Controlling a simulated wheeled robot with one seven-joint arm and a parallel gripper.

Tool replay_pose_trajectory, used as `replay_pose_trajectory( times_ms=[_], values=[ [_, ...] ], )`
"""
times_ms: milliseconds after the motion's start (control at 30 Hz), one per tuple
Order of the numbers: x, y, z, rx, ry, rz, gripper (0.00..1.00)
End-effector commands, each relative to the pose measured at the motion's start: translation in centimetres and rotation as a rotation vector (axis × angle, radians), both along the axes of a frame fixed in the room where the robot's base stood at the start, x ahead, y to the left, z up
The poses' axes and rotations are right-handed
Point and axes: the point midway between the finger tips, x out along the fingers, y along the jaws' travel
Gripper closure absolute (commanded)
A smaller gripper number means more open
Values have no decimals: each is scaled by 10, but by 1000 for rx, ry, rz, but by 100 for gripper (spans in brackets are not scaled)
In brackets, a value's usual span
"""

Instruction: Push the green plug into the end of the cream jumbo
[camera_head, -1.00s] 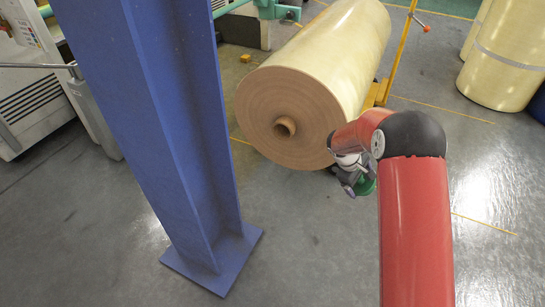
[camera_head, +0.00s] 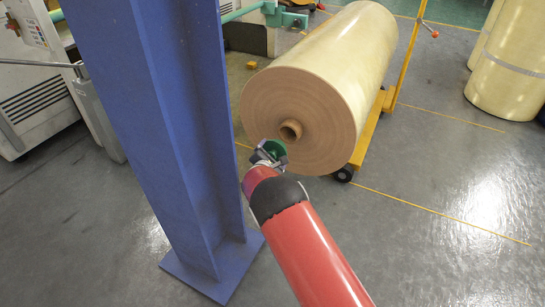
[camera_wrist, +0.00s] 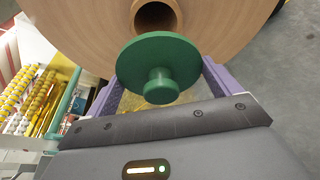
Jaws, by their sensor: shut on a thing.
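The cream jumbo (camera_head: 340,60) is a large roll lying on its side, its brown end face turned towards me. A core hole (camera_head: 291,130) opens in the middle of that face; it also shows at the top of the wrist view (camera_wrist: 156,16). My gripper (camera_head: 268,154) is shut on the green plug (camera_head: 275,149), just in front of the end face, below and left of the hole. In the wrist view the plug (camera_wrist: 158,62) is a green disc with a knob towards me, below the hole. The plug's far side is hidden, and I cannot tell the gap to the face.
A blue column (camera_head: 165,130) stands close on the left of my arm. A yellow wheeled carriage (camera_head: 372,135) is under and beside the jumbo. More cream rolls (camera_head: 510,70) stand at the right. The floor at front right is clear.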

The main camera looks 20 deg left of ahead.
Motion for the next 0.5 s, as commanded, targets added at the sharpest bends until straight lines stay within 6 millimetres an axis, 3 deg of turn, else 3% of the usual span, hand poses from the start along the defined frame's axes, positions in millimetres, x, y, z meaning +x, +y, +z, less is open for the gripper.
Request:
replay_pose_trajectory(
  times_ms=[500],
  values=[
    [57, -6, 0, 0, 0, -3, 26]
  ],
)
